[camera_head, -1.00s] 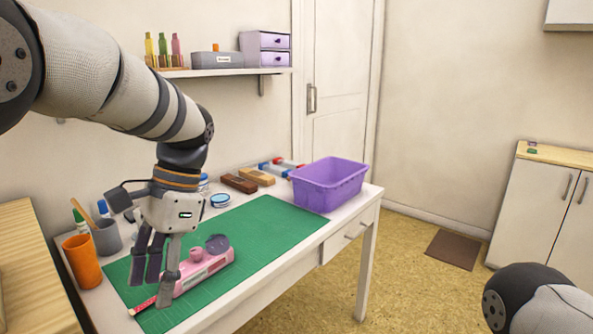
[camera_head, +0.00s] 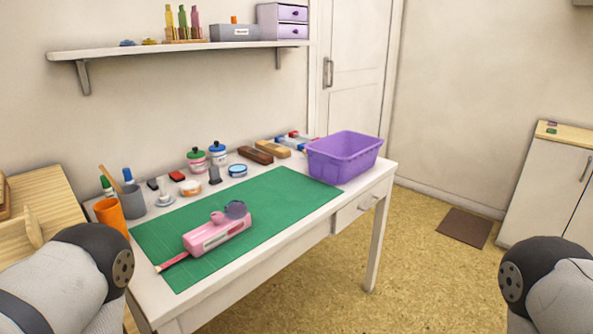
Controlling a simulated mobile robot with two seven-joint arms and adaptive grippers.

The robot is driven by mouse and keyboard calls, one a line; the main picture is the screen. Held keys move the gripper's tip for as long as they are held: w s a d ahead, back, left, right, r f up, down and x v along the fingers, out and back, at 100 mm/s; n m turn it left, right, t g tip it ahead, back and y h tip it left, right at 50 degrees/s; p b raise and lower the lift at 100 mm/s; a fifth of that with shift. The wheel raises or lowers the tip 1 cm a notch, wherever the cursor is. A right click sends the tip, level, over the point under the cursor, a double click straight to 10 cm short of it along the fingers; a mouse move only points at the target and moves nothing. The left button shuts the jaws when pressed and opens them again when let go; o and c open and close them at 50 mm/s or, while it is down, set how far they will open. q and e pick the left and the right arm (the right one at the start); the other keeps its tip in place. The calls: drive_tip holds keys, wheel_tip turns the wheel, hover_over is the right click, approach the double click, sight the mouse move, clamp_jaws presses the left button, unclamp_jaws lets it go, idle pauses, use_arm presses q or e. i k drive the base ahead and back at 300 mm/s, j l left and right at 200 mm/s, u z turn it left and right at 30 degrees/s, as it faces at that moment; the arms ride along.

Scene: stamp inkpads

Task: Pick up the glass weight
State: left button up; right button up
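I cannot clearly tell which item is the glass weight. A long pink device (camera_head: 215,234) lies on the green mat (camera_head: 275,204) with a red strip (camera_head: 172,262) at its near end. A dark greyish-purple round piece (camera_head: 236,209) sits at the far end of the pink device; I cannot tell whether it is separate. A small pale item on a saucer (camera_head: 164,201) stands at the back left of the table. Only upper links of my two arms show, at the lower left and lower right. Both grippers are out of view.
A purple bin (camera_head: 343,158) stands at the table's right end. An orange cup (camera_head: 112,214), a grey cup (camera_head: 132,202), jars (camera_head: 197,160), ink pads and wooden blocks (camera_head: 255,155) line the back. A shelf (camera_head: 160,50) hangs above. Much of the mat is clear.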

sight(236, 209)
drive_tip(key=i+l+u, duration=0.85)
drive_tip(key=l+u, duration=0.15)
drive_tip(key=i+l+u, duration=0.15)
drive_tip(key=l+u, duration=0.2)
drive_tip(key=l, duration=0.2)
